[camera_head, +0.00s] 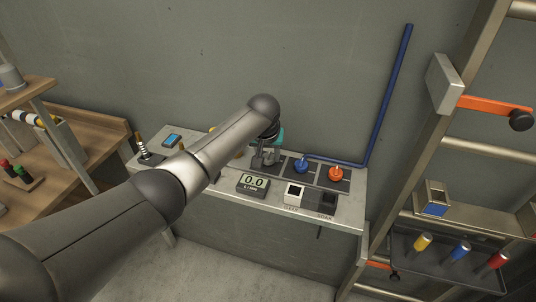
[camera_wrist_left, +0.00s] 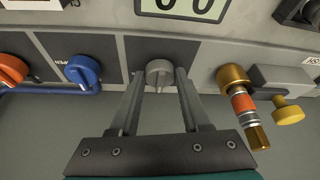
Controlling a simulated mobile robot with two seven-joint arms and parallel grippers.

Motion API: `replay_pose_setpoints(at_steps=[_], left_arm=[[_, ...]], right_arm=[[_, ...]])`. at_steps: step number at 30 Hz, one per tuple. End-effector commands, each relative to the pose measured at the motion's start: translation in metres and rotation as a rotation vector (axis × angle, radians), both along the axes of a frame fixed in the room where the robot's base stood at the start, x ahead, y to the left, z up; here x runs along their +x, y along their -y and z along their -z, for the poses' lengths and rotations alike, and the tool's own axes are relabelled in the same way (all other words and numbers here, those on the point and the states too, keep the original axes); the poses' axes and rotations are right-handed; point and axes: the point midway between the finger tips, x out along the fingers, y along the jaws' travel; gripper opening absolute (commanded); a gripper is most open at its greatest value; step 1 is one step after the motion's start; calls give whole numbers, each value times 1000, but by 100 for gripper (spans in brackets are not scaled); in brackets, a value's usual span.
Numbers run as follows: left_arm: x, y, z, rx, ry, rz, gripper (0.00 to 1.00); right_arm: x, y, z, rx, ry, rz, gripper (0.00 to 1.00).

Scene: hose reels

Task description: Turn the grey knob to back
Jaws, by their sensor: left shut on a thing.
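The grey knob (camera_wrist_left: 159,73) shows in the left wrist view on a dark plate of the panel, below the number display (camera_wrist_left: 182,8). My left gripper (camera_head: 266,158) reaches down to the panel in the head view and hides most of the knob there. In the left wrist view its two fingers stand on either side of the knob and are shut on it. A narrow ridge on the knob points towards the gripper's palm; its exact angle is hard to tell. My right gripper is not in view.
A blue knob (camera_head: 301,166) and an orange knob (camera_head: 335,174) sit to the right on the light panel (camera_head: 345,213). A brass fitting (camera_wrist_left: 240,95) is close beside the fingers in the wrist view. A blue pipe (camera_head: 390,95) runs up the wall.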

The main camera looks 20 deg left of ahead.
Motion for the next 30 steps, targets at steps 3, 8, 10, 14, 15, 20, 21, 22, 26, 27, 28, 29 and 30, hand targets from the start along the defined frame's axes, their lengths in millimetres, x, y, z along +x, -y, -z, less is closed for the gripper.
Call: replay_pose_setpoints(at_steps=[3, 8, 10, 14, 15, 20, 21, 22, 26, 27, 28, 29, 30], left_arm=[[0, 0, 0, 0, -1, 0, 8], [0, 0, 0, 0, -1, 0, 0], [0, 0, 0, 0, -1, 0, 0], [-1, -1, 0, 0, -2, 12, 0], [-1, -1, 0, 0, -2, 20, 0], [-1, -1, -1, -1, -4, 82, 0], [-1, -2, -1, -1, -5, 104, 0], [-1, -2, -1, -2, -4, 123, 0], [-1, -3, -1, -2, -4, 223, 0], [-1, -3, -1, -2, -4, 257, 0], [-1, -3, -1, -3, -4, 285, 0], [-1, -4, -1, -3, -4, 313, 0], [-1, -4, -1, -3, -4, 351, 0]], right_arm=[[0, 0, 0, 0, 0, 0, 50], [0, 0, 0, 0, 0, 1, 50], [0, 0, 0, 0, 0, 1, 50], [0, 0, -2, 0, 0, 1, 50], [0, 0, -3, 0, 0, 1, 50], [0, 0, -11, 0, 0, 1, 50], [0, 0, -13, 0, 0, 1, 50], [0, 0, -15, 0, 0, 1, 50], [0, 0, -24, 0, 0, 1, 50], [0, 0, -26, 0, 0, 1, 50], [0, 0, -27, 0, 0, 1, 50], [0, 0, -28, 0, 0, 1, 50], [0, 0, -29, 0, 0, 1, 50]])
